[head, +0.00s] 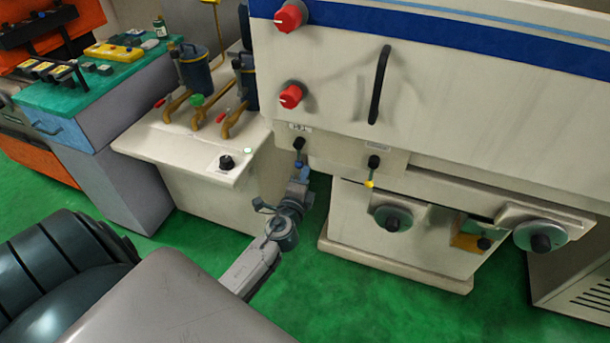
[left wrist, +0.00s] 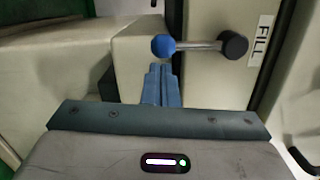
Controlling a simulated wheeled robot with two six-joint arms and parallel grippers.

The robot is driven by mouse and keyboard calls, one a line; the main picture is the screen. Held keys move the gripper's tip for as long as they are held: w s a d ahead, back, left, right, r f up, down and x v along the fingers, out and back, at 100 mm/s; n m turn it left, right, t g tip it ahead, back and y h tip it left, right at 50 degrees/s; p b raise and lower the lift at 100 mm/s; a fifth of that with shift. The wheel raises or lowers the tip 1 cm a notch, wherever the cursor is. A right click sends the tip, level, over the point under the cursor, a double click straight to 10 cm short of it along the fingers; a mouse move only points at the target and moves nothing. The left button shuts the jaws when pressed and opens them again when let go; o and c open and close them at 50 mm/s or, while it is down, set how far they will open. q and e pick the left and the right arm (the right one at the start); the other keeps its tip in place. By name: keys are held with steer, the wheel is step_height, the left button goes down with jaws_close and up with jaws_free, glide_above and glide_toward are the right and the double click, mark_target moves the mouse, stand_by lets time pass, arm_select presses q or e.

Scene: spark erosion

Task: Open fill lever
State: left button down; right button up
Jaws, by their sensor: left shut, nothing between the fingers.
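The fill lever (head: 299,146) is on the white machine's front, under a small label. It has a black hub, a short metal rod and a blue ball, which hangs downward in the head view. In the left wrist view the lever (left wrist: 200,45) lies across the picture, with the blue ball at the left and the black hub at the right, beside a label reading FILL (left wrist: 261,40). My left gripper (head: 302,176) is just below the ball in the head view. In the wrist view its blue-grey fingers (left wrist: 160,72) are shut and empty, close to the ball. Contact cannot be told. My right gripper is not in view.
A similar lever with a yellow end (head: 372,165) is to the right. Red knobs (head: 291,95) and a black handle (head: 380,85) are above. A white cabinet (head: 215,160) stands close at the left. Green floor (head: 350,310) is open in front.

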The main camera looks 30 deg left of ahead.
arm_select(q)
steer(key=shift+a+f+m, duration=0.15)
steer(key=shift+a+m, duration=0.25)
steer(key=shift+m, duration=0.2)
steer(key=m+t+h+p, duration=0.1)
steer(key=m, duration=1.4)
glide_toward(276, 144)
steer(key=x, duration=0.5)
steer(key=shift+w+f, duration=0.1)
steer(key=shift+w, duration=0.1)
steer(key=shift+m+p, duration=0.35)
steer(key=shift+m, duration=0.25)
steer(key=shift+a, duration=0.1)
